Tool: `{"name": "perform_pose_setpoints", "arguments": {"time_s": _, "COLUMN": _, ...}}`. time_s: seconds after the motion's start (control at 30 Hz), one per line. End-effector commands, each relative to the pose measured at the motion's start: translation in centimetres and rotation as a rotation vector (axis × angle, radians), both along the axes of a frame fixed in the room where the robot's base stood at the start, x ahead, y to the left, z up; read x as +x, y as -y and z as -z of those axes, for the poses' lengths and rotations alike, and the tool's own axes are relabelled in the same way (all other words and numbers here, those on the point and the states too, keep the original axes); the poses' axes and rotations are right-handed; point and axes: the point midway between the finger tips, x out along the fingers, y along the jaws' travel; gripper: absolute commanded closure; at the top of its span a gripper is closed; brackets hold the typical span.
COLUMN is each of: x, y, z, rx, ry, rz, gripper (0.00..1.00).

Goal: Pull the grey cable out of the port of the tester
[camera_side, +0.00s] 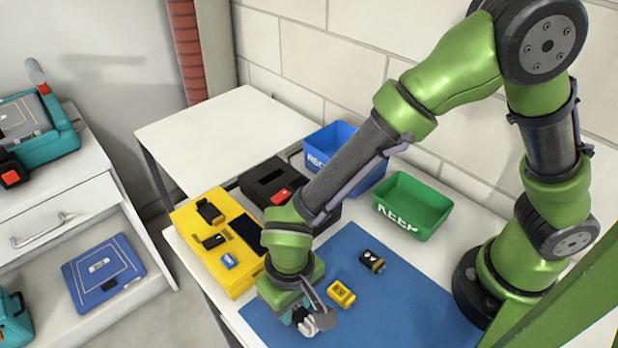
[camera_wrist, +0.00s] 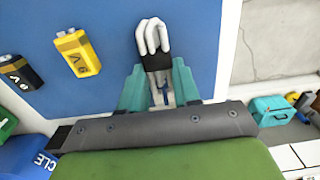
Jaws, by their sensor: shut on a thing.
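My gripper (camera_side: 298,312) is low over the near part of the blue mat. In the wrist view its teal fingers (camera_wrist: 158,88) are shut on a bundle of pale grey cable (camera_wrist: 152,36) with a black wrapped end. The looped cable also shows below the gripper in the side view (camera_side: 308,325). A yellow unit (camera_side: 188,222) with a dark screen, black fittings and a blue part, apparently the tester, stands left of my gripper. No cable is seen running from it to the bundle. My arm hides part of its right side. The tester is not in the wrist view.
A yellow battery (camera_side: 341,294) and a black-and-yellow battery (camera_side: 372,261) lie on the blue mat (camera_side: 420,300). A black case (camera_side: 262,178), a blue bin (camera_side: 330,138) and a green KEEP bin (camera_side: 412,206) stand behind. The mat's right part is clear.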

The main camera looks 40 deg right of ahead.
Motion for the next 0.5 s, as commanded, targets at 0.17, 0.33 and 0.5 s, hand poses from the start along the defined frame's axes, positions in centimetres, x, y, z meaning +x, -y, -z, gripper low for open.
{"name": "perform_pose_setpoints", "arguments": {"time_s": 0.17, "x": -0.38, "y": 0.13, "z": 0.49, "rx": -0.007, "ry": -0.009, "rz": -0.002, "gripper": 0.99}}
{"name": "perform_pose_setpoints", "arguments": {"time_s": 0.33, "x": -0.47, "y": 0.16, "z": 0.57, "rx": -0.008, "ry": -0.011, "rz": -0.003, "gripper": 0.66}}
{"name": "perform_pose_setpoints", "arguments": {"time_s": 0.5, "x": -0.4, "y": 0.09, "z": 0.49, "rx": -0.006, "ry": -0.009, "rz": -0.004, "gripper": 0.4}}
